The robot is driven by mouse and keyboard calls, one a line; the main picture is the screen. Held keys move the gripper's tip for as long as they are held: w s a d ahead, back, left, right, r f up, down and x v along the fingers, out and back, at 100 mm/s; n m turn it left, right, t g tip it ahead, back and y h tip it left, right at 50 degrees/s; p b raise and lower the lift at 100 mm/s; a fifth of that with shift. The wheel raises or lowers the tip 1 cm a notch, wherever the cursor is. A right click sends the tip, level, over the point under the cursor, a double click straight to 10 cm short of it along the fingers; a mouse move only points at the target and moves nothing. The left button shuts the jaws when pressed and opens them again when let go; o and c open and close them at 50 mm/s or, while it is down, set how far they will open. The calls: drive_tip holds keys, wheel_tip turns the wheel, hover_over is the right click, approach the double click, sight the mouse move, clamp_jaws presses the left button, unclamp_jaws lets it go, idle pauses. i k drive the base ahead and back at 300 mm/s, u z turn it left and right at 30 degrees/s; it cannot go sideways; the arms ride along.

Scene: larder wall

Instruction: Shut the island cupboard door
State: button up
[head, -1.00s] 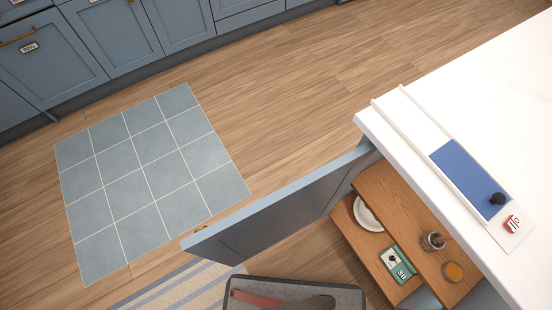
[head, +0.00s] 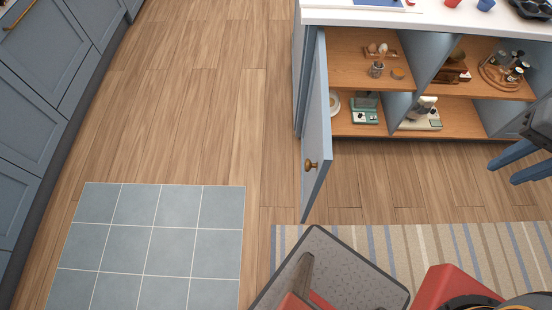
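The island cupboard door (head: 317,130) is blue and stands wide open. It is hinged at the left end of the island and juts out towards me, with a brass knob (head: 311,165) near its free end. The open cupboard (head: 355,52) shows two wooden shelf levels. My gripper (head: 502,170) is at the right edge, in front of the island and well to the right of the door. Its two blue fingers point left with a gap between them and nothing held. It touches neither door nor knob.
Small jars, a plate and a green scale (head: 364,108) sit inside the cupboard. More open compartments hold a bottle rack (head: 503,72) and a mixer (head: 420,112). A striped rug (head: 455,245) lies in front. Wooden floor left of the door is clear.

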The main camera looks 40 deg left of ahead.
sight(316, 153)
drive_tip(key=k, duration=0.5)
drive_tip(key=u, duration=1.2)
drive_tip(key=i, duration=0.5)
drive_tip(key=u, duration=0.05)
drive_tip(key=k, duration=0.95)
drive_tip(key=z, duration=0.75)
drive_tip(key=i, duration=0.85)
drive_tip(key=u, duration=1.35)
